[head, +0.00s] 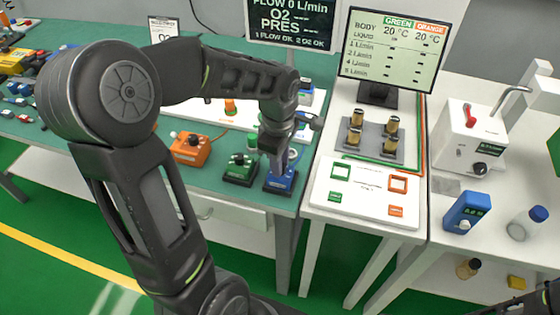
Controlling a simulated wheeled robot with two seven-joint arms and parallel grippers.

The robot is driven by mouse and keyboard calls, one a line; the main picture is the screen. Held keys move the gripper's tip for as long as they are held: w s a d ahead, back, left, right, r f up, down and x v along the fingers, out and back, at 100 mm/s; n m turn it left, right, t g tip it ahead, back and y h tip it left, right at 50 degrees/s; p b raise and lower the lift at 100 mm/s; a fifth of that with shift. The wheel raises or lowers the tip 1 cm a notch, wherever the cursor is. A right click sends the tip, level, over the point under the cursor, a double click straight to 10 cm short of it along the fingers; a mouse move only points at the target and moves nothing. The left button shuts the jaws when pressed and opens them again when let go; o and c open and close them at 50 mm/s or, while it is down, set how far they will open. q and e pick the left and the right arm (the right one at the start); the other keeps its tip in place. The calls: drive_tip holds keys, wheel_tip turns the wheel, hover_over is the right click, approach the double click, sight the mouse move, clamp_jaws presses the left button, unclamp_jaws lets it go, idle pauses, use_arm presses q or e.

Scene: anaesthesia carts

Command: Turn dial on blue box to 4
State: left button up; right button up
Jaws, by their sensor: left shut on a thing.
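The blue box (281,181) sits at the front right corner of the green-topped table. My left gripper (276,167) reaches down over it from above and is shut on its dial. The fingers hide the dial, so I cannot read its setting. My right gripper does not show; only a dark part of my arm is at the lower right edge.
A white table (318,204) with brass cylinders (355,127) and a monitor (394,48) adjoins on the right. Further right are a white machine (468,140), a blue handheld device (467,212) and a bottle (527,223). A dark screen (291,22) stands behind.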

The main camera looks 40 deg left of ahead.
use_arm(q)
drive_tip(key=shift+m, duration=0.4)
clamp_jaws()
drive_tip(key=m+b, duration=0.1)
drive_tip(key=m, duration=0.2)
drive_tip(key=shift+w, duration=0.1)
drive_tip(key=m, duration=1.4)
drive_tip(key=shift+w, duration=0.1)
drive_tip(key=o, duration=1)
unclamp_jaws()
drive_tip(key=shift+b, duration=0.3)
